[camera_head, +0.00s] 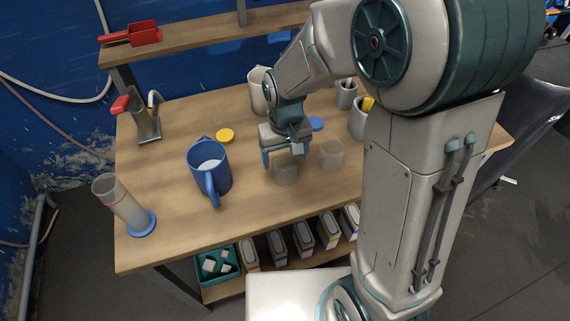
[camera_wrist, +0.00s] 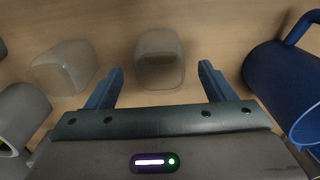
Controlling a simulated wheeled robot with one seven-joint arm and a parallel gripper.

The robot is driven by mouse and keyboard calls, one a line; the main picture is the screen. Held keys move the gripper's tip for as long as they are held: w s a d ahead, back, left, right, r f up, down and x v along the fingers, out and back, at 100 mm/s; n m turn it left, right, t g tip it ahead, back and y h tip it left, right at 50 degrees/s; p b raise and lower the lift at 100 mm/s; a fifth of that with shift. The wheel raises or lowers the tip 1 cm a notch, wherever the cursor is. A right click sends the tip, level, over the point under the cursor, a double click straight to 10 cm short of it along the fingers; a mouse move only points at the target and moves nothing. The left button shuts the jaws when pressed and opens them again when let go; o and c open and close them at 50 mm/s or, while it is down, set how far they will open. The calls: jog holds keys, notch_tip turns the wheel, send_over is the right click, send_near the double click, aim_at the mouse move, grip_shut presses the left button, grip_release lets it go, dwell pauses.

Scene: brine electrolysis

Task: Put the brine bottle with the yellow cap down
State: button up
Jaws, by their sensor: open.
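No bottle wearing a yellow cap can be made out. A yellow cap (camera_head: 225,136) lies flat on the wooden table, left of my gripper. My gripper (camera_head: 284,157) is open and empty, pointing down over the table. In the wrist view, a translucent, squarish container (camera_wrist: 160,58) stands between and just beyond the open fingertips (camera_wrist: 160,72). It shows in the head view (camera_head: 286,174) just in front of the fingers. A second similar container (camera_head: 331,154) stands to its right. It also shows in the wrist view (camera_wrist: 66,66). I cannot tell whether either is the brine bottle.
A blue jug (camera_head: 203,170) with white contents stands left of my gripper. A blue cap (camera_head: 316,123), grey cups (camera_head: 346,94) and a pale container (camera_head: 257,92) are behind. A tilted cylinder (camera_head: 122,203) stands front left. The table's (camera_head: 185,232) front strip is clear.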

notch_tip(320, 180, up, 6)
jog(key=s+d+r+m+t, duration=0.2)
jog(key=s+d+r, duration=0.3)
jog(key=s+d, duration=0.7)
jog(key=shift+r+m+t, duration=0.4)
jog(key=shift+m, duration=0.3)
dwell(0.6)
